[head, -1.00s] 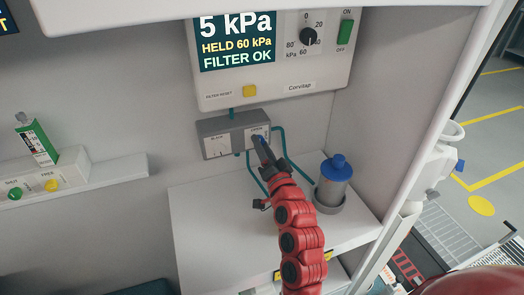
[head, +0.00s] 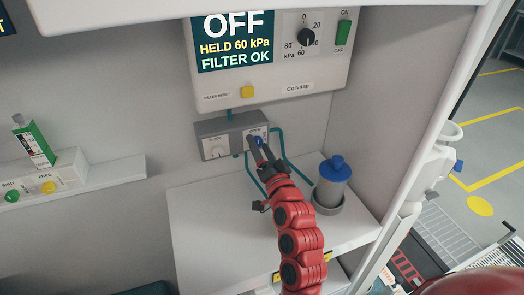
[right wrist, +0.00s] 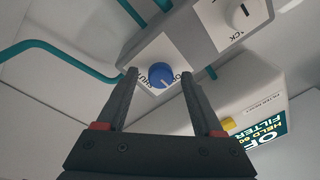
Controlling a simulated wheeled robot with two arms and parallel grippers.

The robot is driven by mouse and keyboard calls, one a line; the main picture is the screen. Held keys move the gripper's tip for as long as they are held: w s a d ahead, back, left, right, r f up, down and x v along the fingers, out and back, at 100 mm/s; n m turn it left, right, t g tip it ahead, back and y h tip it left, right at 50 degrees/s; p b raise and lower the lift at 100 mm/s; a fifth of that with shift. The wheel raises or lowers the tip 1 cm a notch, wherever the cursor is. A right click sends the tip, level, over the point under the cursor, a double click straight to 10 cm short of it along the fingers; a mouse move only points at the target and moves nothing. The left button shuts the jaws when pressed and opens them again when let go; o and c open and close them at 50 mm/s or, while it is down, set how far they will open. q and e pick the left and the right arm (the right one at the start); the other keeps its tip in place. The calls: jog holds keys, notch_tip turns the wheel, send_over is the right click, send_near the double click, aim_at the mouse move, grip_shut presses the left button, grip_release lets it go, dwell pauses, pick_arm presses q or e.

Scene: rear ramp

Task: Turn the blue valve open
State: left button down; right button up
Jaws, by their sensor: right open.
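The blue valve (right wrist: 162,75) is a round knob on a grey box (head: 209,127) on the back wall. In the right wrist view it sits between the open fingers of my right gripper (right wrist: 158,74), with a gap on both sides. Its plate carries a SHUT label and a partly hidden label starting with "OP". I cannot tell surely which way the knob points. In the head view the fingers of my right gripper (head: 260,146) are spread at the valve and hide most of it. My left gripper is not in view.
Left of the valve is a white knob (head: 217,150) on the same box. Above hangs a control unit (head: 298,72) whose display reads OFF. A blue-lidded canister (head: 334,180) stands on the white counter (head: 200,215) at right. Teal tubes (head: 279,143) run close to the gripper.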

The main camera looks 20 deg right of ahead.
jog(key=s+f+p, duration=0.2)
jog(key=s+p, duration=0.6)
jog(key=s, duration=0.9)
jog(key=shift+s+d+f+p, duration=0.15)
jog(key=shift+d+p, duration=0.05)
jog(key=shift+p, duration=0.15)
